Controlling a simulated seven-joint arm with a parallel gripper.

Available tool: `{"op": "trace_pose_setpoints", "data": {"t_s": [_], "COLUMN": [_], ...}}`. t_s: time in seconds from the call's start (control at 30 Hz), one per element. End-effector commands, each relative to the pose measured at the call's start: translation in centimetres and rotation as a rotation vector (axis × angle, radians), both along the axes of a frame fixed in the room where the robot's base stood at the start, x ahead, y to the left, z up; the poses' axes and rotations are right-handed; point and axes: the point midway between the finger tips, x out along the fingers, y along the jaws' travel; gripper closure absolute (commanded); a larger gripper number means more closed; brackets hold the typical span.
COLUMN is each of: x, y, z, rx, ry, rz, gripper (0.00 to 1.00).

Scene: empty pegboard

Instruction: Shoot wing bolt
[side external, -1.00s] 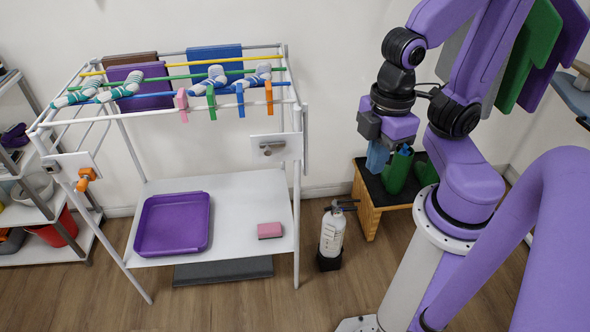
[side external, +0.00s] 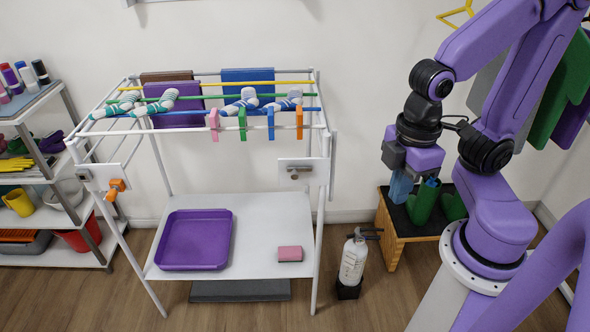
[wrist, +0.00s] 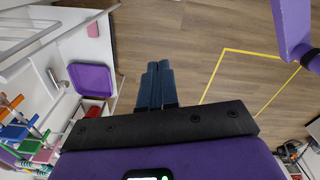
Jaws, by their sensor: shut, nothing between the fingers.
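A white plate (side external: 304,171) on the drying rack's front right leg carries a small grey metal bolt (side external: 298,169) with a darker brownish tip below it. The bolt's exact position on the plate is too small to tell. In the wrist view a metal piece (wrist: 54,78) on a white panel at the left looks like the same bolt. An orange wing-like fitting (side external: 117,187) sits on another plate (side external: 100,176) at the rack's front left leg. My gripper (side external: 400,190) hangs to the right of the rack, apart from both plates. Its blue fingers (wrist: 158,66) are shut and empty.
The rack (side external: 318,235) holds socks and coloured clips above a purple tray (side external: 195,240) and a pink sponge (side external: 290,254). A fire extinguisher (side external: 353,262) stands between rack and stool (side external: 392,240). Green boots (side external: 424,202) stand on the stool below my gripper. Shelves (side external: 62,120) are at left.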

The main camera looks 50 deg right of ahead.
Motion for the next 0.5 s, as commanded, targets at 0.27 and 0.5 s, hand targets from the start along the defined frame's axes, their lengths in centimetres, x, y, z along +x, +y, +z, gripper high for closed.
{"op": "trace_pose_setpoints", "data": {"t_s": [0.27,0.5], "x": [8.3,17.6], "y": [3.8,5.4], "z": [1.5,1.6], "rx": [-0.051,-0.102], "ry": [0.012,0.038], "rz": [-0.072,-0.143], "gripper": [1.00,1.00]}}
